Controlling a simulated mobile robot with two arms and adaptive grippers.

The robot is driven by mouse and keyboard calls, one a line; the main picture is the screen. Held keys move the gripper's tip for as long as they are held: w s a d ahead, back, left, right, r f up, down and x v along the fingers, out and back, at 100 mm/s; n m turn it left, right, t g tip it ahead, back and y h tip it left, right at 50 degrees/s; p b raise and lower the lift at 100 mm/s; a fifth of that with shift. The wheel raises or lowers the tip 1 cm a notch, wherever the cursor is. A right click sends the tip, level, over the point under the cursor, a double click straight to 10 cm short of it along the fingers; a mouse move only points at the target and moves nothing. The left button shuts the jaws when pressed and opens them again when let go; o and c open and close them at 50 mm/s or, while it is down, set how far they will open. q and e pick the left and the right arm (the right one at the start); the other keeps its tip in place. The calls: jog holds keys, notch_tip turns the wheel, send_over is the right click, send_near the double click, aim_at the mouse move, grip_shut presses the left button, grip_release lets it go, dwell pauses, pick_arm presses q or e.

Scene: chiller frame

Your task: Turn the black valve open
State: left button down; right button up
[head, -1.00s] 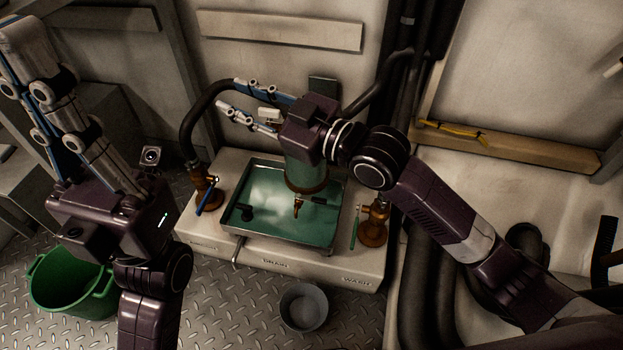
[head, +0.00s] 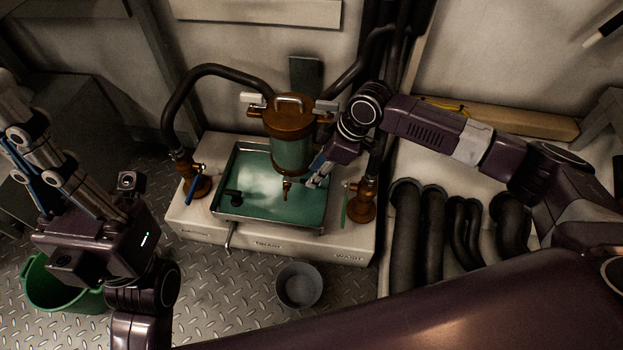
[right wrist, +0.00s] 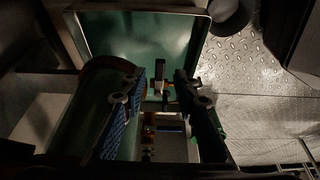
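A brown-capped glass cylinder (head: 292,150) stands over the green tray, with a small brass tap (head: 286,190) low on its front. My right gripper (head: 314,178) is beside the tap, its fingers pointing down and left. In the right wrist view its fingers (right wrist: 160,93) are apart, with the small black valve handle (right wrist: 159,68) seen beyond and between them.
The green tray (head: 228,212) sits on a pale base with labels. Brass valves with a blue handle (head: 193,188) and a green handle (head: 345,208) flank it. A grey bucket (head: 299,287) and a green tub (head: 40,290) stand on the floor. Black hoses run right.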

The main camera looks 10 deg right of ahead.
aim_at(299, 181)
jog(key=shift+b+x, duration=0.4)
jog(key=shift+x, duration=0.9)
jog(key=shift+c, duration=0.6)
grip_shut()
